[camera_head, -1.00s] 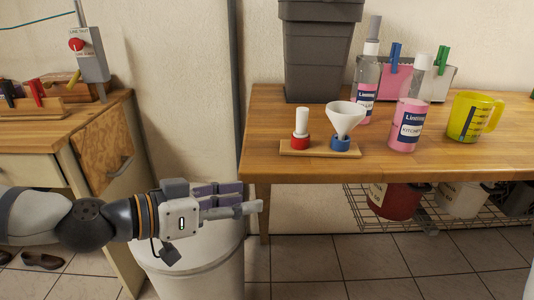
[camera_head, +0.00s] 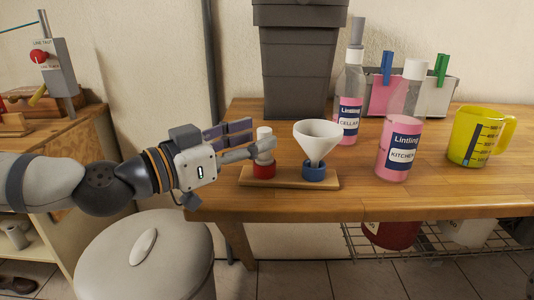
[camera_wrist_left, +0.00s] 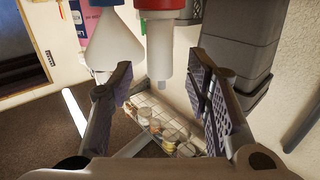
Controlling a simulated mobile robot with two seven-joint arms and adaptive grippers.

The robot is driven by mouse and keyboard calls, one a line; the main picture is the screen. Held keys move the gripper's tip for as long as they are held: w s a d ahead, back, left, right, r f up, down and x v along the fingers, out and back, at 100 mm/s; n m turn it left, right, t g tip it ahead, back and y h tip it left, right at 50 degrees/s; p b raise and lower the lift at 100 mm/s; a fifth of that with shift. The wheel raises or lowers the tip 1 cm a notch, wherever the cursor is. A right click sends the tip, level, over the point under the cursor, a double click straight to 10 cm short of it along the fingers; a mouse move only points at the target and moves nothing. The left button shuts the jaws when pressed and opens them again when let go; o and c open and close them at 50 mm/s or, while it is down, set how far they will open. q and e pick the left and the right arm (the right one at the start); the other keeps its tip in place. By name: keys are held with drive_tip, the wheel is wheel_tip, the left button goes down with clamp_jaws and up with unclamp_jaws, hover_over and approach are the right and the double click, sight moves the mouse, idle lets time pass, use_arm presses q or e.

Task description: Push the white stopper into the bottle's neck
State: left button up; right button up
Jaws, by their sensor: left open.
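The white stopper (camera_head: 264,144) stands upright in a red holder (camera_head: 264,170) on a small wooden board (camera_head: 288,182). My left gripper (camera_head: 260,134) is open at the stopper, with a finger crossing in front of it. In the left wrist view the stopper (camera_wrist_left: 160,48) shows between the two spread fingers; I cannot tell whether either touches it. My right gripper is out of view.
A white funnel (camera_head: 318,138) sits in a blue holder (camera_head: 313,172) close right of the stopper. A yellow measuring jug (camera_head: 475,135), a tray with clips (camera_head: 438,92) and a dark grey bin (camera_head: 293,65) stand on the wooden table (camera_head: 365,190). Its front right is clear.

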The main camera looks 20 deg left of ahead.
sight(259, 137)
use_arm(q)
drive_tip(key=x, duration=0.3)
drive_tip(key=shift+f, duration=0.25)
drive_tip(key=shift+w+d+r, duration=0.1)
drive_tip(key=shift+r, duration=0.1)
drive_tip(key=shift+c, duration=0.4)
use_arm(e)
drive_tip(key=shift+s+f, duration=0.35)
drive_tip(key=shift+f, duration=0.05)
use_arm(q)
clamp_jaws()
